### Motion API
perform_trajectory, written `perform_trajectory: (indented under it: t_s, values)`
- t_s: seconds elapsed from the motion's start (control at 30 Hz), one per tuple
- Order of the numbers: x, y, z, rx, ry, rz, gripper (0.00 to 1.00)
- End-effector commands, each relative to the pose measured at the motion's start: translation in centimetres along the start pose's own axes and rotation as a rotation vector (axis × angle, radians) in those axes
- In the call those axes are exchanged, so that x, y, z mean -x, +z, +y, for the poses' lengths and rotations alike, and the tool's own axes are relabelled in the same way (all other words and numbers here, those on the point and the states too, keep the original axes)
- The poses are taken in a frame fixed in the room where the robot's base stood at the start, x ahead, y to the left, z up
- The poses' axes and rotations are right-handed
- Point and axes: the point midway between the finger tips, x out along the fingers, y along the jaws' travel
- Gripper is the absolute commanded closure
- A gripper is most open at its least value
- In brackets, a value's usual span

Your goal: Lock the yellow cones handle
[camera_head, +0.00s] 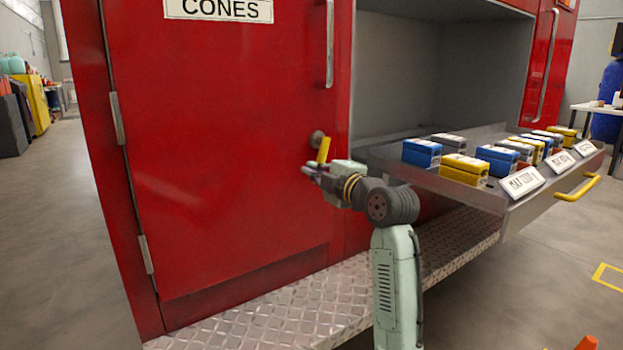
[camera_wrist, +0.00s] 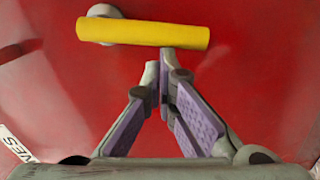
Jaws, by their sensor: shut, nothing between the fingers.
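The yellow handle (camera_head: 324,149) sits on a grey round mount (camera_head: 317,138) on the red door (camera_head: 220,130) under the CONES sign (camera_head: 218,8). In the head view it stands nearly upright, slightly tilted. In the wrist view the handle (camera_wrist: 145,33) lies across the upper part, with its mount (camera_wrist: 103,11) at the left end. My gripper (camera_head: 309,170) is shut and empty, close to the handle's lower end. In the wrist view its fingertips (camera_wrist: 160,60) meet just below the handle's middle. I cannot tell whether they touch it.
An extended drawer (camera_head: 470,192) with several blue, yellow and grey boxes juts out to the right of my arm. A vertical grey door bar (camera_head: 330,45) is above the handle. A diamond-plate step (camera_head: 290,310) runs below the door.

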Motion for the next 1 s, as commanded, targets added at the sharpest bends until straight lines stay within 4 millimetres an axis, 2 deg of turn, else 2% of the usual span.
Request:
perform_trajectory:
  t_s: [0.2,1.0]
  values:
    - [0.0,0.9,-0.6,0.121,0.007,-0.001,1.00]
    - [-0.1,1.6,-0.7,0.115,0.006,0.000,1.00]
